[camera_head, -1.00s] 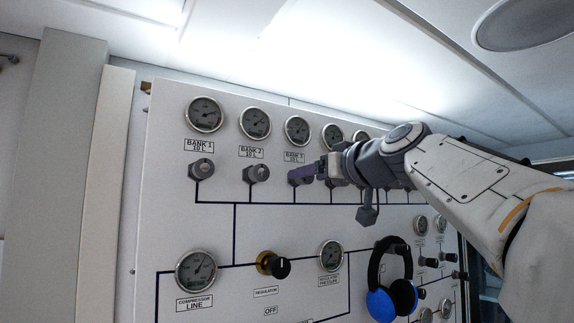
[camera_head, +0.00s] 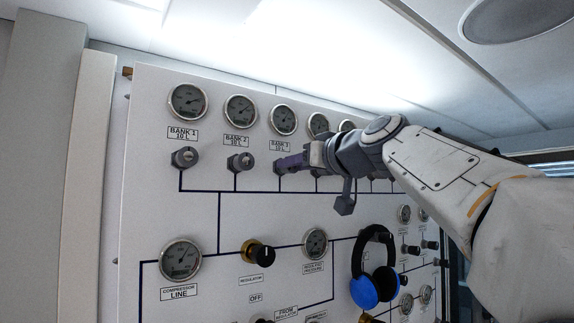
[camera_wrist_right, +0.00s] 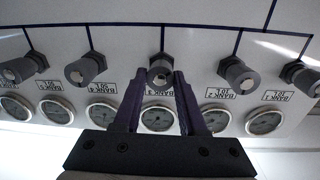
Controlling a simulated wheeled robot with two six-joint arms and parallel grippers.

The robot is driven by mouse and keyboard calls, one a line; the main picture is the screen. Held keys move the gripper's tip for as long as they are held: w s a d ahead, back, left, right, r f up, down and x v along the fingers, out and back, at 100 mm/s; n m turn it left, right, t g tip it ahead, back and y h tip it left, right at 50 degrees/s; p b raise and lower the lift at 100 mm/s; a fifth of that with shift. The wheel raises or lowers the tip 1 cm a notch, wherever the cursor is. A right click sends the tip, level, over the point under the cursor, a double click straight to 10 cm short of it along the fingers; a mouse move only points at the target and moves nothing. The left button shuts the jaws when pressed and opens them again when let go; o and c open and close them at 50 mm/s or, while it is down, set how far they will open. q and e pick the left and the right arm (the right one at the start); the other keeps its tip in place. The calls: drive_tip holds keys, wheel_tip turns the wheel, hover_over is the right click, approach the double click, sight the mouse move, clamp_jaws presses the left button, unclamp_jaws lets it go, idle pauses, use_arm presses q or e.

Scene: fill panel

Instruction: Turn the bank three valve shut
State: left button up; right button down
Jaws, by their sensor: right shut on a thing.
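The bank three valve (camera_wrist_right: 162,76) is a dark grey knob in the middle of the right wrist view, which shows the panel upside down. My right gripper (camera_wrist_right: 163,82) has its two purple fingers closed around this knob, one on each side. In the head view, the right gripper (camera_head: 287,162) is at the valve (camera_head: 279,170) below the BANK 3 label (camera_head: 281,145), and the fingers hide most of the knob. The bank three gauge (camera_head: 284,119) sits above the label. My left gripper is out of view.
The bank two valve (camera_head: 240,162) and bank one valve (camera_head: 184,159) stand to the left, and the bank four valve (camera_wrist_right: 86,69) is on the other side. Blue and black headphones (camera_head: 376,285) hang on the panel below my arm. A regulator knob (camera_head: 258,252) sits lower left.

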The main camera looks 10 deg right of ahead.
drive_tip(key=shift+d+m+g+y+p, duration=0.2)
drive_tip(key=shift+m+p, duration=1)
drive_tip(key=shift+m, duration=5.05)
drive_tip(key=shift+a+m+g+y+p, duration=0.15)
drive_tip(key=shift+m+y+p, duration=0.7)
drive_tip(key=shift+m, duration=5.4)
drive_tip(key=shift+f+h+p, duration=0.1)
drive_tip(key=shift+h+p, duration=0.25)
drive_tip(key=shift+c, duration=2.4)
unclamp_jaws()
drive_tip(key=shift+d, duration=0.1)
drive_tip(key=b+v, duration=0.5)
drive_tip(key=v, duration=0.5)
drive_tip(key=shift+s, duration=0.2)
